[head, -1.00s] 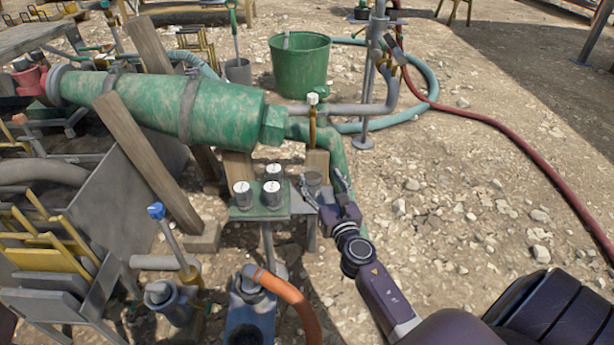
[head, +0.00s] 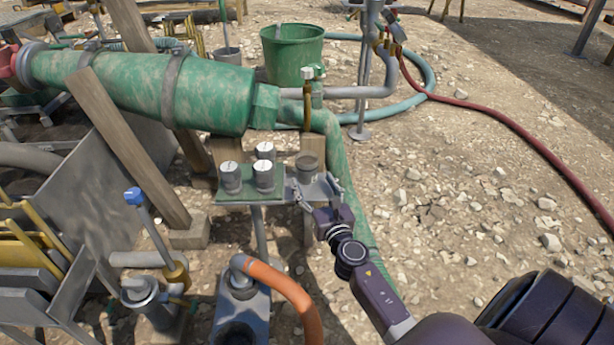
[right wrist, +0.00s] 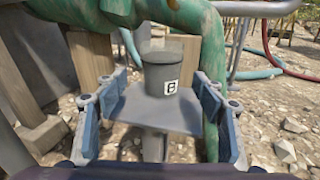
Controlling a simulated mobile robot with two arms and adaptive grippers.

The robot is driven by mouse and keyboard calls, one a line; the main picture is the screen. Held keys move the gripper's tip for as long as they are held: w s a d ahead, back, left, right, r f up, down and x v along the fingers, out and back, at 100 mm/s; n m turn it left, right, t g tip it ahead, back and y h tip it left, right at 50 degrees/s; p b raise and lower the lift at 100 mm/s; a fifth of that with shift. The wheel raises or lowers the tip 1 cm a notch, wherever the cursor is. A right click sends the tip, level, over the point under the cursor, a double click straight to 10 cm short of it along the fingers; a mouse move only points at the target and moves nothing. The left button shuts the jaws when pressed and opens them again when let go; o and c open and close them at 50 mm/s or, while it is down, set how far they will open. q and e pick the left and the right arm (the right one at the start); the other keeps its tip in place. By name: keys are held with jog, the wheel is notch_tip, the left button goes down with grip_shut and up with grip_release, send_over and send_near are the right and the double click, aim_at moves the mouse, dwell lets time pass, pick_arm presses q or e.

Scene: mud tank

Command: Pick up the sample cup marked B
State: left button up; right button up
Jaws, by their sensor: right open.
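My right gripper (head: 318,190) is open, in front of the cup. In the right wrist view its fingers (right wrist: 158,100) are spread left and right of the cup, with gaps on both sides. My left gripper is not in view.
Several grey cups with white lids stand on the green plate (head: 226,198) close by on the left. A large green pipe (head: 150,85) and its bend (head: 335,150) run right behind the cup. An orange hose (head: 295,292) is in front. Stony ground at right is open.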

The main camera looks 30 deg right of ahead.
aim_at(310, 171)
jog(key=x, duration=0.2)
jog(key=b+x, duration=0.1)
jog(key=x, duration=0.4)
jog(key=shift+w+d+r, duration=0.1)
jog(key=shift+d+r, duration=0.1)
jog(key=shift+r, duration=0.1)
jog(key=shift+c, duration=0.6)
jog(key=c, duration=1)
jog(key=shift+r, duration=0.2)
